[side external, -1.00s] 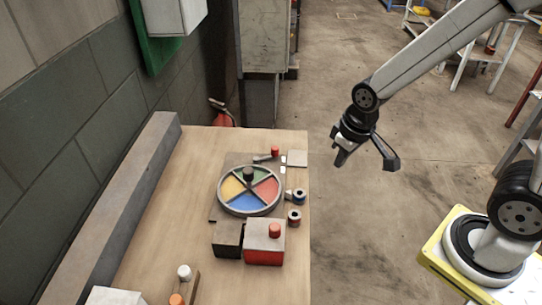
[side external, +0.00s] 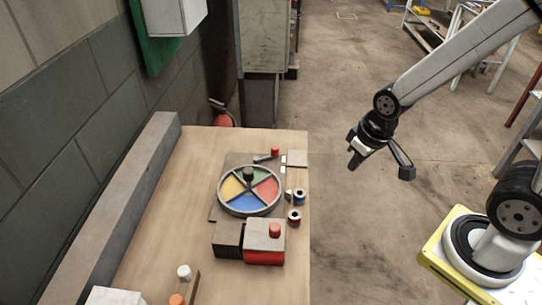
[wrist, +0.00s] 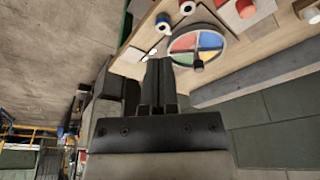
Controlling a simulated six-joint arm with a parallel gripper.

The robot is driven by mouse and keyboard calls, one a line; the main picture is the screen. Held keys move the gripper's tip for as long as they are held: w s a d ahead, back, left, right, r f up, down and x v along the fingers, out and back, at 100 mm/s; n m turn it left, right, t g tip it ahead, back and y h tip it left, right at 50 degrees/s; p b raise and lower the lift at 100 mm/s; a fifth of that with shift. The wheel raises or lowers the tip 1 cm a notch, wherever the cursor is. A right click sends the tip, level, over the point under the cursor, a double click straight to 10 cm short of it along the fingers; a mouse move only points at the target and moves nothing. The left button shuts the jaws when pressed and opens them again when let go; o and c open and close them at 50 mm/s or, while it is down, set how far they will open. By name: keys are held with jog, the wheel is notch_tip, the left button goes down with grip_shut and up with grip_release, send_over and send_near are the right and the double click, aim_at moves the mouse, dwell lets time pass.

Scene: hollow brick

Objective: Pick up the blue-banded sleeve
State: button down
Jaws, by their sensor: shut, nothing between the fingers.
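The blue-banded sleeve (side external: 299,197) stands on the table near its right edge, just right of the color wheel, in the side view. It also shows near the top of the wrist view (wrist: 163,23). A red-banded sleeve (side external: 294,217) stands close to it, nearer the camera. My gripper (side external: 354,161) is shut and empty, in the air off the right side of the table, apart from both sleeves. In the wrist view its fingers (wrist: 158,85) are together.
The four-colored wheel (side external: 250,190) with a dark knob lies left of the sleeves. A red box with a red knob (side external: 264,243) and a dark box (side external: 228,238) stand in front of it. A grey ledge (side external: 120,205) runs along the wall.

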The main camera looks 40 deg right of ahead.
jog(key=c, duration=0.5)
grip_release()
jog(key=shift+c, duration=0.2)
jog(key=n+t+y, duration=0.2)
jog(key=n+t, duration=0.1)
jog(key=t, duration=0.4)
send_over(304, 194)
jog(key=s+d, duration=0.2)
notch_tip(304, 194, down, 18)
jog(key=f+t, duration=0.1)
jog(key=s+f+t+y, duration=0.1)
jog(key=f, duration=0.1)
jog(key=s+a+f, duration=0.1)
jog(key=shift+f+t, duration=0.2)
jog(key=shift+t, duration=0.2)
jog(key=shift+s+a+f+t+y, duration=0.1)
jog(key=shift+s+f+t+y, duration=0.2)
jog(key=shift+s+f+t, duration=0.1)
jog(key=shift+w, duration=0.1)
